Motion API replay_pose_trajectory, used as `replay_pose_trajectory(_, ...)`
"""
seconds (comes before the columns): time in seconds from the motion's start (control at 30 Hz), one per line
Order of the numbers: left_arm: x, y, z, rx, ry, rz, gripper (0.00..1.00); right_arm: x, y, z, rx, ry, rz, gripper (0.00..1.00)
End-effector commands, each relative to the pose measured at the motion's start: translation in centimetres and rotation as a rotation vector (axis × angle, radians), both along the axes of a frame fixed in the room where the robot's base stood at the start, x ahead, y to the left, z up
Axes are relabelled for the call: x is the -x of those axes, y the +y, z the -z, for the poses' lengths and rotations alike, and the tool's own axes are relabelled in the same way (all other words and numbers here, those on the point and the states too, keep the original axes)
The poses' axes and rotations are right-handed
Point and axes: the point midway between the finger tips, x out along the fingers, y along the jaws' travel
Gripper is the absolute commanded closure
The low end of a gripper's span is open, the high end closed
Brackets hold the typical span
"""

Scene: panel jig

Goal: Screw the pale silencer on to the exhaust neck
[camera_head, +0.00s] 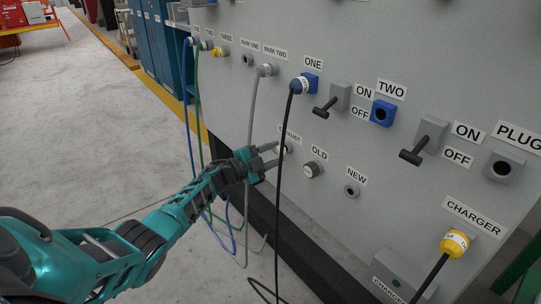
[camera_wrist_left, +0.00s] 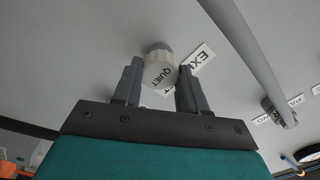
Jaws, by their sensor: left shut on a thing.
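The pale silencer (camera_wrist_left: 160,70), a short whitish cylinder marked QUIET, sits between the fingers of my left gripper (camera_wrist_left: 160,82) in the wrist view. The gripper is shut on it. Its far end is at the grey panel beside the label starting EXH. The exhaust neck is hidden behind the silencer, so I cannot tell how far the two are engaged. In the head view my left gripper (camera_head: 277,155) reaches the panel at the partly covered exhaust label (camera_head: 291,134). My right gripper is not in view.
A black cable (camera_head: 279,190) hangs from the blue ONE plug (camera_head: 303,84), close to the right of my gripper. A grey cable (camera_head: 251,110) hangs to its left. The OLD fitting (camera_head: 312,170) and NEW port (camera_head: 351,190) are to the right. Levers (camera_head: 325,108) stick out above.

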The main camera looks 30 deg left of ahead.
Motion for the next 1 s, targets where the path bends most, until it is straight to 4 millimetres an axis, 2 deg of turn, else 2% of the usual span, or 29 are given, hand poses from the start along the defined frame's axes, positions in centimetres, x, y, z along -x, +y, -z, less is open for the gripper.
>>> replay_pose_trajectory(0.5,-1.2,-0.6,-0.1,0.0,0.0,0.001,0.95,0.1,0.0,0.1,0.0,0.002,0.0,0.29)
replay_pose_trajectory(0.53,-1.2,-0.5,0.0,0.0,0.0,0.001,0.55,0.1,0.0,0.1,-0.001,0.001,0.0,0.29)
replay_pose_trajectory(0.8,-1.1,-0.5,0.0,0.0,0.0,0.001,0.29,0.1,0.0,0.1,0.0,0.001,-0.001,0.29)
replay_pose_trajectory(1.0,-1.1,-0.5,0.0,0.0,0.0,0.001,0.28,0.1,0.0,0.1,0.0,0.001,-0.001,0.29)
